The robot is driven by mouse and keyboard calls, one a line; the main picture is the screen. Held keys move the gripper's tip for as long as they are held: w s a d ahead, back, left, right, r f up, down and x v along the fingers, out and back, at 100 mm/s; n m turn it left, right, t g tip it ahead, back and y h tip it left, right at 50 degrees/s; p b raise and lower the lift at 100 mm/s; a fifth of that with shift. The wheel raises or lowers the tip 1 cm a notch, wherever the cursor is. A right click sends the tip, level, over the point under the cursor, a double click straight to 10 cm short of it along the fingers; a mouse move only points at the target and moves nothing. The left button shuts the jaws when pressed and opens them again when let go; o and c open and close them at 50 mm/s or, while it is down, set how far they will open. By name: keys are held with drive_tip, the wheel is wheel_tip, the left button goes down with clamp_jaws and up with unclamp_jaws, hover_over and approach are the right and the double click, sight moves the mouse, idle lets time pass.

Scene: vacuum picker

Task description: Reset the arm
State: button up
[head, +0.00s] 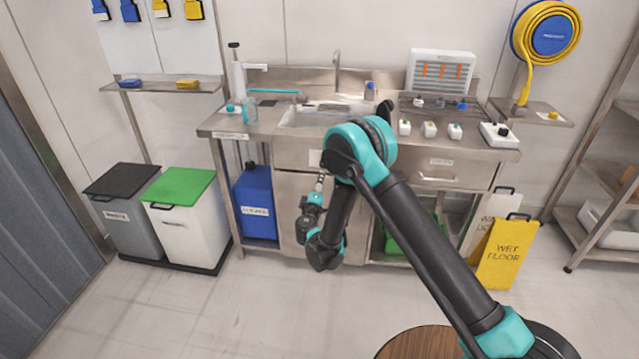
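My arm is black and teal and reaches from the lower right to the middle of the head view. It bends at a high teal elbow, then folds down to a wrist in front of the sink bench (235,118). My gripper (319,184) is small here and seems to point up, with a thin, light tip in front of the bench's cabinet front. Its fingers cannot be made out, so whether it is open or shut is unclear. I see nothing clearly held in it.
A grey bin (128,225) and a white bin with a green lid (185,225) stand at left. A blue container (255,203) is under the bench. A yellow wet-floor sign (506,253) and shelving (600,170) are at right. The floor at front left is clear.

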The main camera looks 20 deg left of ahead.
drive_tip(key=w+d+r+m+g+h, duration=0.1)
drive_tip(key=w+d+r+m+h, duration=0.15)
drive_tip(key=d, duration=0.55)
drive_tip(key=w+d+r+m+g+h, duration=0.1)
drive_tip(key=w+d+r+m+h, duration=0.15)
drive_tip(key=d, duration=0.55)
drive_tip(key=w+d+r+m+g+h, duration=0.15)
drive_tip(key=d+r, duration=0.25)
drive_tip(key=d, duration=0.5)
drive_tip(key=s+d+r+m+g, duration=0.2)
drive_tip(key=s+d+m+g, duration=0.1)
drive_tip(key=d, duration=0.9)
drive_tip(key=s+d+m+g, duration=0.4)
drive_tip(key=s+d+m, duration=0.1)
drive_tip(key=s+d, duration=1.05)
drive_tip(key=s+d+f+m+g+y, duration=0.1)
drive_tip(key=s, duration=0.7)
drive_tip(key=s+d+f+m+g+y, duration=0.1)
drive_tip(key=s+d+f+m, duration=0.1)
drive_tip(key=s, duration=0.6)
drive_tip(key=shift+s+d+f+g, duration=0.2)
drive_tip(key=shift+s+g, duration=0.15)
drive_tip(key=shift+s, duration=0.05)
